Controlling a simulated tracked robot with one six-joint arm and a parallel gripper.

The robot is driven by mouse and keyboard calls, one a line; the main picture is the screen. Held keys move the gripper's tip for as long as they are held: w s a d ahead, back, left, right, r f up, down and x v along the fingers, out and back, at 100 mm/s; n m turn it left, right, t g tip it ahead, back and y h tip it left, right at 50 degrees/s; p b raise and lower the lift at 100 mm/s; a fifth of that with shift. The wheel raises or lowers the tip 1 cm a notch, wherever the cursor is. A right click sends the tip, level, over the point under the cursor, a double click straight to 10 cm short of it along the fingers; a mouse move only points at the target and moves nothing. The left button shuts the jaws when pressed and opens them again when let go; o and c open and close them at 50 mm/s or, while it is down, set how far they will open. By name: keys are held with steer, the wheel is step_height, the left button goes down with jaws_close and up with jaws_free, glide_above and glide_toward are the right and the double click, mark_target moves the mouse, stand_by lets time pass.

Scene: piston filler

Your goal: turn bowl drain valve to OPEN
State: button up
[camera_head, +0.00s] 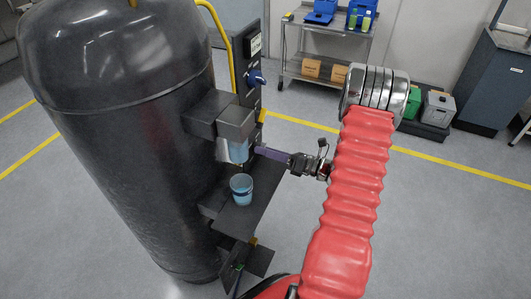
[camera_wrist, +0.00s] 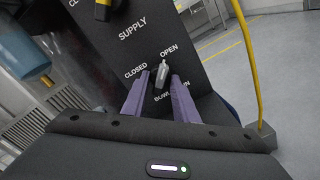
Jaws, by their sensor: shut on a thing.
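The bowl drain valve's grey handle (camera_wrist: 162,74) is on the dark panel in the wrist view, above partly covered lettering. Its upper end points up between the printed words CLOSED and OPEN, just below OPEN. My gripper (camera_wrist: 160,80) has its two purple fingers on either side of the handle and is shut on it. In the head view my gripper (camera_head: 258,151) reaches left to the side of the machine's panel, and the handle cannot be made out there. The fingers cover part of the lettering below the handle.
The dark tank (camera_head: 125,120) fills the left of the head view. A blue-tinted cup (camera_head: 241,188) stands on a dark shelf (camera_head: 250,212) near my gripper. A blue knob (camera_head: 256,77) sits higher on the panel. A yellow pipe (camera_wrist: 245,60) runs to the right in the wrist view.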

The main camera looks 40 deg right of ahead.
steer(key=shift+a+m, duration=0.1)
steer(key=shift+m, duration=0.5)
steer(key=o, duration=1.1)
steer(key=shift+c, duration=0.2)
steer(key=shift+s, duration=0.1)
steer(key=v, duration=1.3)
steer(key=shift+s+d, duration=0.25)
steer(key=shift+d, duration=0.1)
